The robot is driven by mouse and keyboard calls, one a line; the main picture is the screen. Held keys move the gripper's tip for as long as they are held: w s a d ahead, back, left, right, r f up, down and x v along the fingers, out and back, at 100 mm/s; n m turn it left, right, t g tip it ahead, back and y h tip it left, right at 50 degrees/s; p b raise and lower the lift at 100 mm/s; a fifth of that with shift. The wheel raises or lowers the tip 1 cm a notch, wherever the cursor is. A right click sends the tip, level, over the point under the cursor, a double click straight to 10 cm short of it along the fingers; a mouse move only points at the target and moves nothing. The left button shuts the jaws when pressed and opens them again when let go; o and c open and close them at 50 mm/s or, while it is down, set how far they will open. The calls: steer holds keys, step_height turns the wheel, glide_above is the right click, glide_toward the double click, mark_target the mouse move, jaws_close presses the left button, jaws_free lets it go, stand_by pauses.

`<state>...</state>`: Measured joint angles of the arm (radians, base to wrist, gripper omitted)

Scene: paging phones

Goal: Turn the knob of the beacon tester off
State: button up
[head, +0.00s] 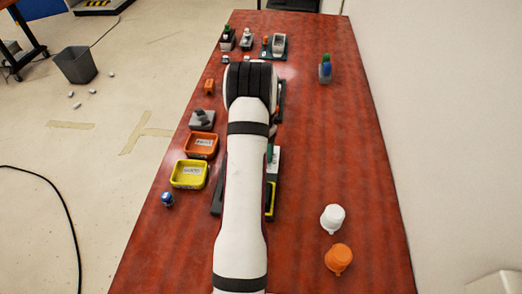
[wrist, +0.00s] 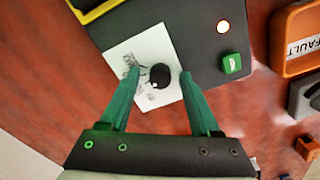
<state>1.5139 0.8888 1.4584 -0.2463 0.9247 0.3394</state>
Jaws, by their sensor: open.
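The beacon tester (wrist: 195,30) is a dark grey box in the wrist view, with a white label plate (wrist: 122,57) and a round black knob (wrist: 160,76) carrying a small white mark. My gripper (wrist: 158,72) has two green fingers, open, one on each side of the knob. I cannot tell whether either finger touches it. In the head view my arm hides most of the tester and the gripper.
An orange tray (head: 201,145) labelled as fault and a yellow tray (head: 190,174) stand left of my arm. A grey device (head: 201,119) is behind them. A white cup (head: 332,218) and an orange cup (head: 338,259) stand at the near right. The table's right middle is clear.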

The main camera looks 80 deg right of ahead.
jaws_close()
steer(key=shift+n, duration=3.1)
jaws_free()
